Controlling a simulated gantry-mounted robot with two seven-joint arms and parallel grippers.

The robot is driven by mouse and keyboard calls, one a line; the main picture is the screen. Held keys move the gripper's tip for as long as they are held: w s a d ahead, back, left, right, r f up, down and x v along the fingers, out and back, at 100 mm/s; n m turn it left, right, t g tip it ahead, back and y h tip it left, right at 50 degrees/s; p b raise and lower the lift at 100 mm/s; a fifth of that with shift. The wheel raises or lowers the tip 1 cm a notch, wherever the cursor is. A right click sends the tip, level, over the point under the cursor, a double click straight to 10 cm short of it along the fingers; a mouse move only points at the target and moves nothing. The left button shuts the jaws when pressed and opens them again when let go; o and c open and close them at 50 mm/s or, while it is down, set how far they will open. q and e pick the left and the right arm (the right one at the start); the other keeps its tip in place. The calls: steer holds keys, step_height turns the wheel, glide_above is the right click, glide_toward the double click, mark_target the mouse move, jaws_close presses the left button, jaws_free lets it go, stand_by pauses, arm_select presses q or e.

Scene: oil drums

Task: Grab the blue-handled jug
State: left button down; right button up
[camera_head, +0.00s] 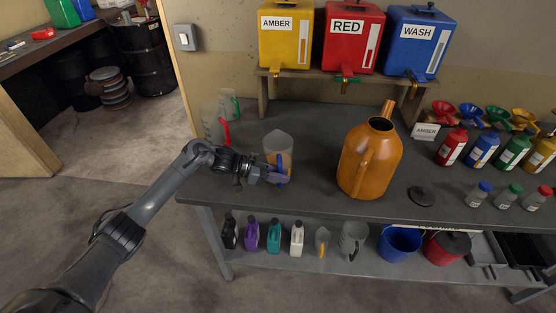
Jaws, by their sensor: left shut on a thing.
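The blue-handled jug (278,143) is a clear, cloudy jug standing on the dark bench near its front left part. Its blue handle (281,162) faces the front. My left gripper (273,175) comes in from the left and is shut on the handle at the jug's front side. The fingertips partly cover the handle and the jug's lower part. I cannot tell whether the jug's base touches the bench. My right gripper is not in view.
A large orange can (366,165) stands right of the jug. A jug with a red handle (212,127) and one with green (230,104) stand behind left. Amber (285,50), red (351,55) and blue (414,57) tanks sit on a raised shelf. A black lid (421,196) lies at right.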

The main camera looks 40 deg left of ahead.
arm_select(q)
steer(key=shift+r, duration=0.1)
steer(key=shift+r, duration=0.2)
stand_by(0.4)
